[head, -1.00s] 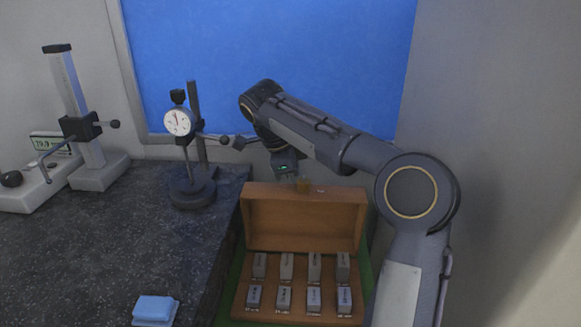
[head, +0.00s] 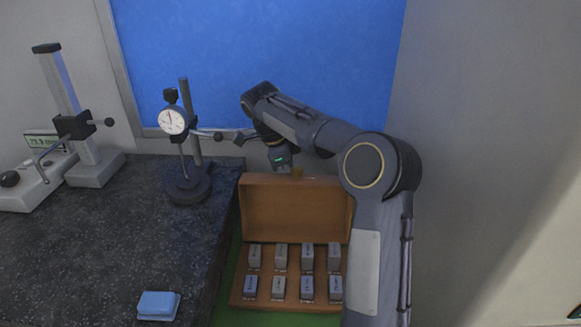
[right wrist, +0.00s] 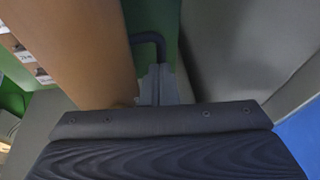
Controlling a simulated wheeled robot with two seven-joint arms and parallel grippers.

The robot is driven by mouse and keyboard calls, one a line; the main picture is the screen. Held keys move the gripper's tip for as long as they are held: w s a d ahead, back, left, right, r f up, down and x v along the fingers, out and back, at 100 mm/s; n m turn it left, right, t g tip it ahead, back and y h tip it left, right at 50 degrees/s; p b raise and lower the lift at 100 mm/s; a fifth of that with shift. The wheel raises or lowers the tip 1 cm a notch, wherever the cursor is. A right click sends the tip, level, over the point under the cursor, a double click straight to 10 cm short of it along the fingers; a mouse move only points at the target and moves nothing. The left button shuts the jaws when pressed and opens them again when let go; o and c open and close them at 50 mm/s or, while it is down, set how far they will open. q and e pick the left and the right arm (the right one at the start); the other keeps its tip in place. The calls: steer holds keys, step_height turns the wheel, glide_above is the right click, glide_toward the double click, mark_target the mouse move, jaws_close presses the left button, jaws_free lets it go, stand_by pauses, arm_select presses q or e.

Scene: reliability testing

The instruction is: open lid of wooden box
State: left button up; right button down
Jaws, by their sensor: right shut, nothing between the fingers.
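The wooden box (head: 235,301) stands open at the lower middle of the head view. Its lid (head: 295,208) stands raised at the back, with its inner face toward me. Several grey labelled blocks (head: 281,257) sit in two rows inside. My right arm reaches over from the right, and its wrist is just behind the lid's top edge; the fingers are hidden there. In the right wrist view my right gripper (right wrist: 158,82) is shut and empty, close beside the lid (right wrist: 85,45). Whether it touches the lid is unclear. My left gripper is not in view.
A dial gauge on a stand (head: 173,122) and a height gauge (head: 75,125) stand left of the box on the dark speckled slab (head: 100,230). A blue block (head: 158,305) lies near the front. A wall is on the right.

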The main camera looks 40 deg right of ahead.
stand_by(0.3)
steer(key=v, duration=0.7)
steer(key=shift+r, duration=0.35)
steer(key=shift+a+f, duration=0.1)
steer(key=shift+a, duration=0.05)
